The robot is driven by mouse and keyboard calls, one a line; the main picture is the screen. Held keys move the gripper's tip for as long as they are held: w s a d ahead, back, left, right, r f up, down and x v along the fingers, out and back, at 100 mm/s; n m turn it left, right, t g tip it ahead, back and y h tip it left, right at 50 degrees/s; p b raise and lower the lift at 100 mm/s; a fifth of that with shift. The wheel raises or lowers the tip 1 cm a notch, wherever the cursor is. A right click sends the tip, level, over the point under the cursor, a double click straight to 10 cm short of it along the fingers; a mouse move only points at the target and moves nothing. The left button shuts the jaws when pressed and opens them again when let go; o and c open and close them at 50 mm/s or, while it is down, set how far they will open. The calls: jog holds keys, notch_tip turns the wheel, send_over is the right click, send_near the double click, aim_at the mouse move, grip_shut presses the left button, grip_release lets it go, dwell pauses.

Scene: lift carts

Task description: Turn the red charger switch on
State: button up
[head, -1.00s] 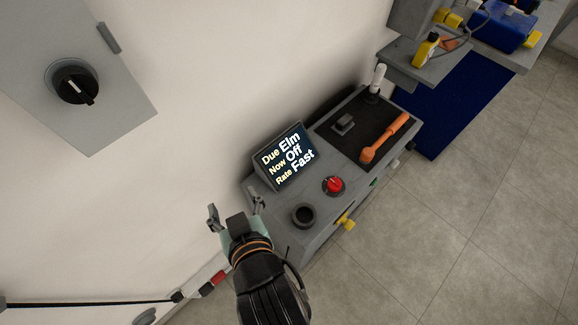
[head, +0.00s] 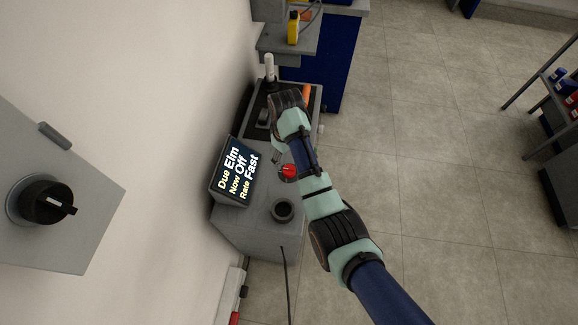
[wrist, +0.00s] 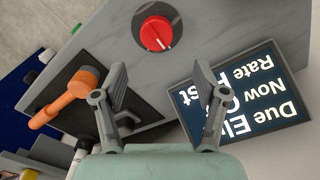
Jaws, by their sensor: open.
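The red charger switch (head: 289,171) is a round red knob on top of the grey charger cabinet (head: 257,226). In the wrist view the red knob (wrist: 157,33) sits in a dark ring and bears a white line mark. The tilted display (head: 234,172) beside it reads "Due Elm, Now Off, Rate Fast"; it shows upside down in the wrist view (wrist: 240,95). My gripper (wrist: 161,82) is open and empty, its fingers spread, with the knob beyond the fingertips and apart from them. In the head view my gripper (head: 277,156) is above the cabinet, close to the knob and partly hidden by my arm.
An orange lever (wrist: 70,95) lies on a black panel beside the switch. A dark round socket (head: 283,210) and a white-topped upright handle (head: 269,68) also stand on the cabinet. A grey wall box with a black rotary knob (head: 42,200) is at left.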

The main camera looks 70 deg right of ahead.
aim_at(289, 169)
jog(key=shift+s+d, duration=0.35)
jog(key=shift+s, duration=0.2)
jog(key=shift+a+f, duration=0.15)
jog(key=shift+f, duration=0.4)
notch_tip(289, 169, down, 7)
jog(key=b, duration=0.3)
jog(key=shift+c, duration=0.3)
jog(key=c, duration=1.1)
